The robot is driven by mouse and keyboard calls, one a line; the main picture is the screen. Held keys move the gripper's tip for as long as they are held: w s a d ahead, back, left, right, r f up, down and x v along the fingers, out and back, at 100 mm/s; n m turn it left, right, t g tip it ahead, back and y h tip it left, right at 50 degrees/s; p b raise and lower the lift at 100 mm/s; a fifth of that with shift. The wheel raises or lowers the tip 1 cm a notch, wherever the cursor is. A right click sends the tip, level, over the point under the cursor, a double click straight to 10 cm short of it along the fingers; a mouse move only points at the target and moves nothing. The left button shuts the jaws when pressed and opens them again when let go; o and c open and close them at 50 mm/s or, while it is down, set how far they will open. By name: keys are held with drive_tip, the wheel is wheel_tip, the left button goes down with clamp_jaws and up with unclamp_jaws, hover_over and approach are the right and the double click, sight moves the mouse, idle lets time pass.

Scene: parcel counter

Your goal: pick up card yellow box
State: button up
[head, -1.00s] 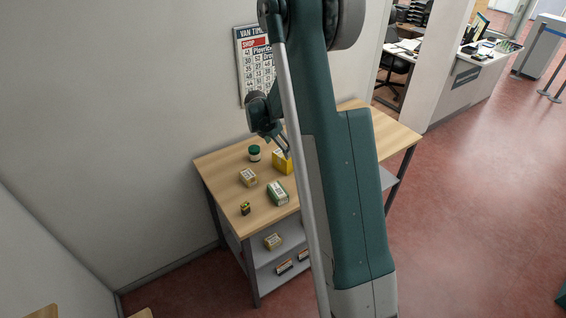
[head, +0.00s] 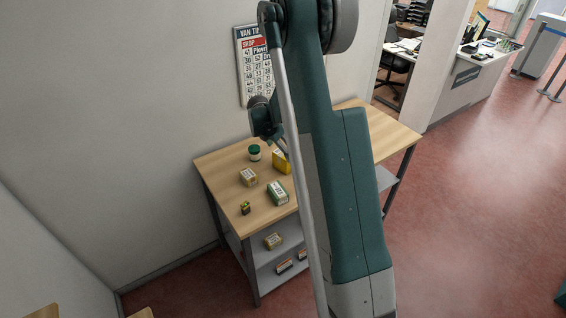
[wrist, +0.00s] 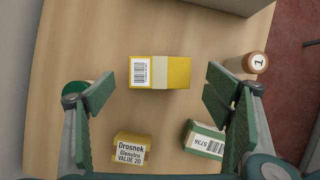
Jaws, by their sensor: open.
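The yellow card box (head: 281,162) stands on the wooden table, partly hidden by my arm in the head view. In the wrist view the yellow card box (wrist: 172,72) lies ahead of my fingertips, roughly midway between them, with a white barcode label on its left side. My gripper (wrist: 158,92) is open and empty, its two green finger pads wide apart. In the head view my gripper (head: 277,144) is above the table, close to the box, with its fingers partly hidden by the arm.
On the table (head: 222,168) stand a green-lidded jar (head: 254,153), a tan box (head: 248,178), a green-and-white box (head: 278,193) and a small dark-and-yellow item (head: 245,208). The wrist view also shows a brown cylinder (wrist: 256,65) labelled 1 and a large cardboard surface at the top.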

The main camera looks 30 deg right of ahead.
drive_tip(key=shift+f, duration=0.15)
drive_tip(key=shift+p+x, duration=0.5)
drive_tip(key=shift+x, duration=1.95)
drive_tip(key=c, duration=1.1)
drive_tip(key=shift+r+b, duration=0.6)
drive_tip(key=shift+r, duration=4.45)
